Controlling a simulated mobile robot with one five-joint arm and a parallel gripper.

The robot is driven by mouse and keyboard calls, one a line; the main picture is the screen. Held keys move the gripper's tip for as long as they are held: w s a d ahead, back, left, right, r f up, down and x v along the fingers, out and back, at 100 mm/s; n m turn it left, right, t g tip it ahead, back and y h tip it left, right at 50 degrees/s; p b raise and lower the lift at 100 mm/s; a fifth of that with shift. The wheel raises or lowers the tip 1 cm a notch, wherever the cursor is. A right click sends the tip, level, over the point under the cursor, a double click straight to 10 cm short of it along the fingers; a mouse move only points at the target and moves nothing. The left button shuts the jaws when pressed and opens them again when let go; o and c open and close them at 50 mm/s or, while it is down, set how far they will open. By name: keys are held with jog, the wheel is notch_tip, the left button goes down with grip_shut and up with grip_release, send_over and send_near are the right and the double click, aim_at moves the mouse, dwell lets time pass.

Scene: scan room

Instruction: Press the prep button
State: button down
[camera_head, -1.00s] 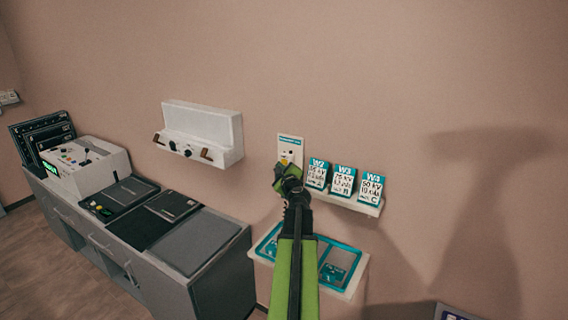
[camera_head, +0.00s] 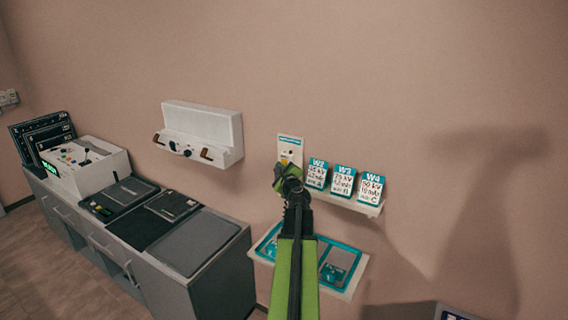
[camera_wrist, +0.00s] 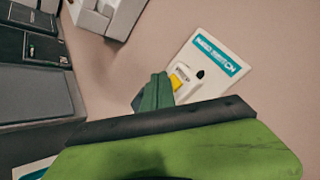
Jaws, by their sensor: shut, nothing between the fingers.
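A white wall plate (camera_head: 290,142) with a teal label strip is fixed to the wall; it also shows in the wrist view (camera_wrist: 226,53). The plate carries a small white block with a yellow button (camera_wrist: 180,76) and a dark knob or indicator (camera_wrist: 200,74). My gripper (camera_head: 284,168) is in front of the lower part of the plate and hides some of it. In the wrist view my gripper (camera_wrist: 155,90) is shut and empty, with its green fingers just left of the yellow button. I cannot tell whether they touch it.
A small shelf (camera_head: 368,208) with cards W2, W3 and W4 is right of the plate. A teal-edged tray (camera_head: 347,291) sits below. A white wall box (camera_head: 226,130) and a grey counter (camera_head: 205,250) with a control console (camera_head: 97,172) are left. The upper wall is clear.

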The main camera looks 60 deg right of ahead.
jog(key=shift+d, duration=0.4)
jog(key=shift+d, duration=0.5)
dwell(0.6)
jog(key=shift+a, duration=0.95)
jog(key=shift+a, duration=0.1)
jog(key=a, duration=0.4)
jog(key=shift+a, duration=0.4)
dwell(0.4)
